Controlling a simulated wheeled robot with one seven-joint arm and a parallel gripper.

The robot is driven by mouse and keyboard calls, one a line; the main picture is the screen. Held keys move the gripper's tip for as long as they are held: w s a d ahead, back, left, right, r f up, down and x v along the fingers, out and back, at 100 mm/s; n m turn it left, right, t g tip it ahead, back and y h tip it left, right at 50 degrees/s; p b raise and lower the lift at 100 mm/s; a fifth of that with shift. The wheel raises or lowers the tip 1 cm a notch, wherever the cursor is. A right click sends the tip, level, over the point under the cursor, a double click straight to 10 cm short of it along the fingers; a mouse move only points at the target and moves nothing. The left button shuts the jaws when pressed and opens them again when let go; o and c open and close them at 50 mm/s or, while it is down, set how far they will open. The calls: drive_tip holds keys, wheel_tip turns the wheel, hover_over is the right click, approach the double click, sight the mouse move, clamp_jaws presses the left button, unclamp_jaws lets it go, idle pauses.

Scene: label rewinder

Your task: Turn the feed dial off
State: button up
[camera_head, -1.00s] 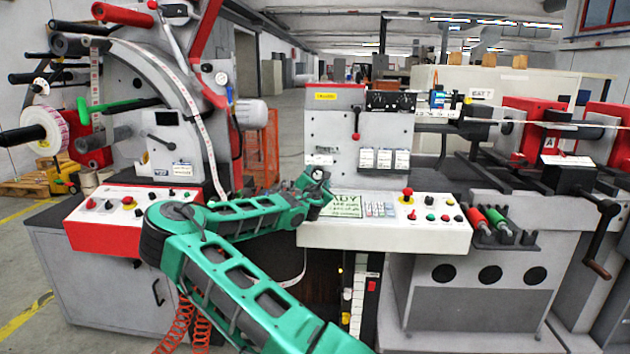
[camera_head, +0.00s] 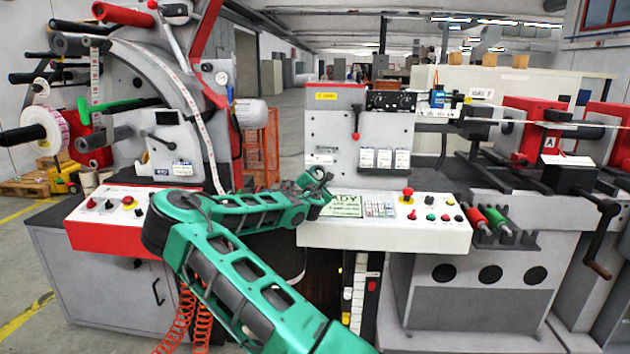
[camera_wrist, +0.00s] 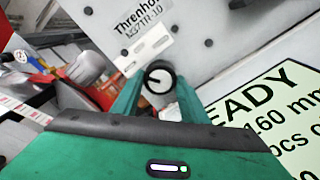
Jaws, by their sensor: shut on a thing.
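The dial (camera_wrist: 158,77) is a round black knob with a white pointer line, on the light grey machine face in the wrist view. The pointer lies slanted toward the left. My gripper (camera_wrist: 158,88) has its two green fingers on either side of the dial, shut on it. In the head view my gripper (camera_head: 322,190) is at the lower left of the grey upright panel, just above the white console. My arm hides the dial there.
A green-white display reading "READY" (camera_wrist: 265,105) lies right beside my gripper. The white console (camera_head: 400,238) carries a red mushroom button (camera_head: 408,193) and small buttons.

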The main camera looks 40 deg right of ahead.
drive_tip(key=m, duration=0.6)
idle(0.3)
drive_tip(key=shift+s+f+m, duration=0.1)
drive_tip(key=shift+m, duration=0.2)
drive_tip(key=o, duration=1.1)
drive_tip(key=shift+s+a, duration=0.15)
drive_tip(key=shift+a, duration=0.15)
drive_tip(key=v, duration=1)
